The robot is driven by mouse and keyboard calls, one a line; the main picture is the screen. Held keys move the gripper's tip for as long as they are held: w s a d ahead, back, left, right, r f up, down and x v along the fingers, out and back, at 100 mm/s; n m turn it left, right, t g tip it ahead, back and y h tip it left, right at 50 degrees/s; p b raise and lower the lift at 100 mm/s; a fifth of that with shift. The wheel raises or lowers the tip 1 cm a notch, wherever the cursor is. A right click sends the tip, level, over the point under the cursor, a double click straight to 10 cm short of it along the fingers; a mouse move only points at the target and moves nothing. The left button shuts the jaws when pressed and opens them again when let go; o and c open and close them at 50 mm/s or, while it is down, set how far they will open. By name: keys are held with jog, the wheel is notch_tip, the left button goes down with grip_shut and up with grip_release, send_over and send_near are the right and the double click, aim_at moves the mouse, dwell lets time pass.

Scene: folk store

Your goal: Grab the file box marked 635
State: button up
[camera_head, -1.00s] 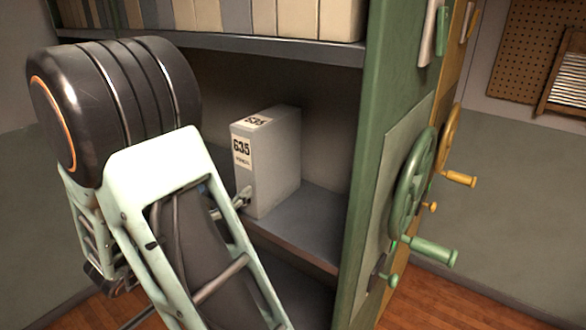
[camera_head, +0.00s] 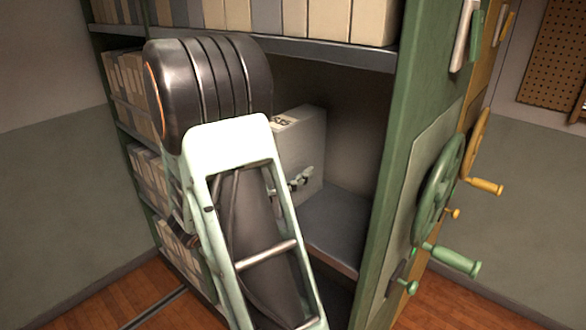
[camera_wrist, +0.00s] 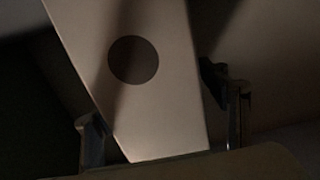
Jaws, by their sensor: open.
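The grey file box marked 635 (camera_head: 312,145) stands upright on a shelf of the green cabinet. Its top label shows in the head view, while my arm hides most of its front. In the wrist view the box (camera_wrist: 165,105) shows a pale face with a dark round hole, tilted in the picture. My gripper (camera_wrist: 165,135) is open, with one finger on each side of the box's lower part. In the head view part of my gripper (camera_head: 300,180) shows at the box's side. I cannot tell whether the fingers touch it.
The shelf (camera_head: 335,225) is bare to the right of the box. The green cabinet side (camera_head: 400,130) with a green handwheel (camera_head: 437,190) stands at the right. A shelf of binders (camera_head: 320,18) is above. More files (camera_head: 125,75) fill shelves at the left.

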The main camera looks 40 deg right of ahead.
jog(key=shift+d, duration=0.8)
jog(key=shift+c, duration=0.4)
grip_shut()
jog(key=shift+r, duration=0.2)
